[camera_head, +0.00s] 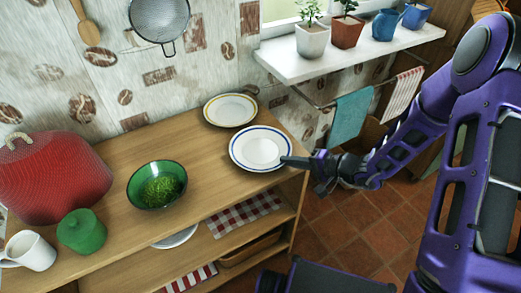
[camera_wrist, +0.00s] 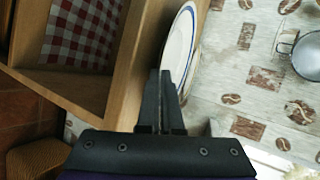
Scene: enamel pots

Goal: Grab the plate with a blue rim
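The white plate with a blue rim (camera_head: 261,148) sits at the right end of the wooden counter, near its edge. In the wrist view the plate (camera_wrist: 180,45) shows nearly edge-on just beyond my fingers. My gripper (camera_head: 285,161) comes in from the right, and its fingertips are at the plate's right rim. In the wrist view my gripper's fingers (camera_wrist: 165,75) are close together, with the plate's edge between them. The fingers hide the part of the rim they hold.
A yellow-rimmed plate (camera_head: 230,110) lies behind. A green bowl (camera_head: 157,185), a green pot (camera_head: 82,232), a white mug (camera_head: 30,251) and a red cover (camera_head: 55,178) stand to the left. A white shelf (camera_head: 345,52) with potted plants is above. The floor at right is open.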

